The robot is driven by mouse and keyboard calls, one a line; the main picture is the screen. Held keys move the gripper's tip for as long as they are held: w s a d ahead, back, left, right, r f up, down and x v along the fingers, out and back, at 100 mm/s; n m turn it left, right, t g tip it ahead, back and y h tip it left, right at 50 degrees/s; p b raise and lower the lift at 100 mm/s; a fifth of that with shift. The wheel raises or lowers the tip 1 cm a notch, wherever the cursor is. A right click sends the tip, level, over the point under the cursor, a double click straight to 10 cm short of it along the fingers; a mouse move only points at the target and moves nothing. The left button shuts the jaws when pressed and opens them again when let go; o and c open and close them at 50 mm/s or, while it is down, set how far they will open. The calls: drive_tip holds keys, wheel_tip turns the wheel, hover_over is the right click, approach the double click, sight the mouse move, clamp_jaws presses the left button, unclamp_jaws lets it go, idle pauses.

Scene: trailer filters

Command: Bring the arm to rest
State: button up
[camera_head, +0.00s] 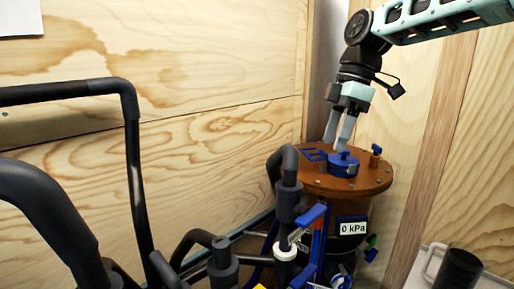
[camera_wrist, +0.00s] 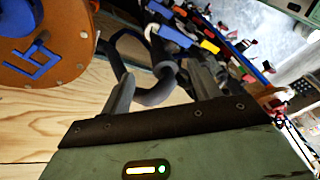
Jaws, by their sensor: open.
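My arm reaches in from the upper right in the head view, with my gripper (camera_head: 339,137) pointing down. It appears in front of or above the brown round lid (camera_head: 376,176) of a filter vessel. The blue knob (camera_head: 343,164) on the lid is just below the fingertips in the picture. In the wrist view my gripper (camera_wrist: 162,88) has its two fingers spread with nothing held between them. The brown lid with its blue bracket (camera_wrist: 30,60) lies off to the left there, apart from the fingers.
Black padded pipes (camera_head: 135,170) fill the left and front. A blue-handled valve (camera_head: 307,216) and a "0 kPa" display (camera_head: 352,228) are at the vessel. Plywood walls (camera_head: 200,90) stand close behind and to the right. A grey tray with a black cylinder (camera_head: 459,270) is at lower right.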

drive_tip(key=s+a+f+m+h, duration=0.1)
drive_tip(key=s+a+f+m, duration=0.1)
drive_tip(key=s+f, duration=0.35)
drive_tip(key=s+a+f+m, duration=0.2)
drive_tip(key=s+f+m, duration=0.1)
drive_tip(key=s, duration=0.6)
drive_tip(key=s+a+f+m+h, duration=0.15)
drive_tip(key=s+f, duration=0.25)
drive_tip(key=s, duration=0.4)
drive_tip(key=s+d+f+m+t, duration=0.1)
drive_tip(key=s+d+f+m, duration=0.2)
drive_tip(key=s+f, duration=0.2)
drive_tip(key=s, duration=0.2)
drive_tip(key=shift+s+d+f, duration=0.15)
drive_tip(key=shift+s+d, duration=0.05)
drive_tip(key=shift+s, duration=0.15)
